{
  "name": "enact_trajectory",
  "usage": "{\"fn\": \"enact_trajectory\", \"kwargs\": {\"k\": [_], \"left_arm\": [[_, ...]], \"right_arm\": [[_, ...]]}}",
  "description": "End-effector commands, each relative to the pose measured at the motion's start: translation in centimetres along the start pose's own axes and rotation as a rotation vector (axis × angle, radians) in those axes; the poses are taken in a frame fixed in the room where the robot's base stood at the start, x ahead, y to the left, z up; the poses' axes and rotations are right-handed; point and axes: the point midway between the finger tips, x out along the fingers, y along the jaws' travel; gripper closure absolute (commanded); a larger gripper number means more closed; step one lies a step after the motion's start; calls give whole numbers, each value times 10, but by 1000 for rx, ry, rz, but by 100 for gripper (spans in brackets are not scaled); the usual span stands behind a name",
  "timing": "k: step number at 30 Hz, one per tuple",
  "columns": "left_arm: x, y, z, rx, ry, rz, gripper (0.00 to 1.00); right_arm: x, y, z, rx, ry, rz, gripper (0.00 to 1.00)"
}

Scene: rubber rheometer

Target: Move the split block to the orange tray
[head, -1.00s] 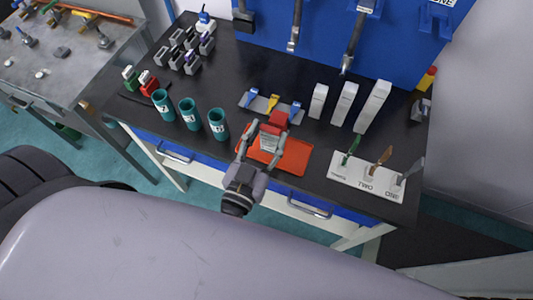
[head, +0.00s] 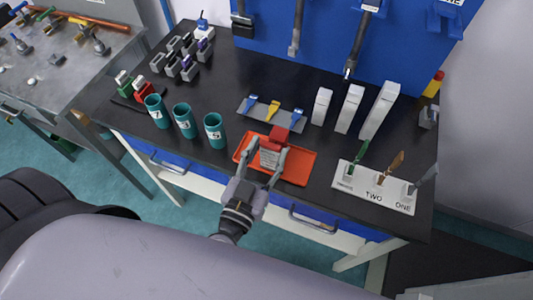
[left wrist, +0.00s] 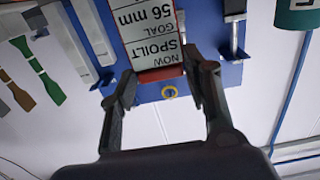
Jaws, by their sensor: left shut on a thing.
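My left gripper (head: 269,156) is shut on a red block (head: 280,134), which I take to be the split block. A pale panel with small text (head: 270,158) shows between the fingers. The held thing is over the orange tray (head: 301,167); I cannot tell whether it touches the tray. In the left wrist view, the gripper (left wrist: 160,80) has a finger on each side of a red strip (left wrist: 161,73). A white panel (left wrist: 150,35) reading "NOW SPOILT GOAL 56 mm" shows upside down beside the strip. My right gripper is not in view.
Teal cups (head: 184,120) stand left of the tray. A grey plate with blue and yellow pieces (head: 262,120) lies behind it. White upright blocks (head: 350,108) stand behind right, and a white stand with coloured pieces (head: 375,185) is at right.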

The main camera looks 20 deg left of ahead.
Motion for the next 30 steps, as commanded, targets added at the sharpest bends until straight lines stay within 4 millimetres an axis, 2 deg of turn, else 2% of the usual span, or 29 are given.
{"fn": "enact_trajectory", "kwargs": {"k": [2, 3, 9, 12, 23, 26, 30], "left_arm": [[0, 0, 2, 1, 1, 0, 100], [0, 0, 3, 1, 0, 0, 55], [0, 0, 3, 0, 0, 0, 42], [0, 0, 3, 0, 0, -1, 36], [0, 0, -1, -1, 0, 0, 36], [-12, 0, 3, 1, -5, 1, 36], [-39, 0, 4, 1, -6, 2, 36]], "right_arm": [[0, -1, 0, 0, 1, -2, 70], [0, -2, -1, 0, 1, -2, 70], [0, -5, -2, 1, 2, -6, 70], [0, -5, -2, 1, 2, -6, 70], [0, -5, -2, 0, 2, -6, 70], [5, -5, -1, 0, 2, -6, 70], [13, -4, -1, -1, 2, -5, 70]]}}
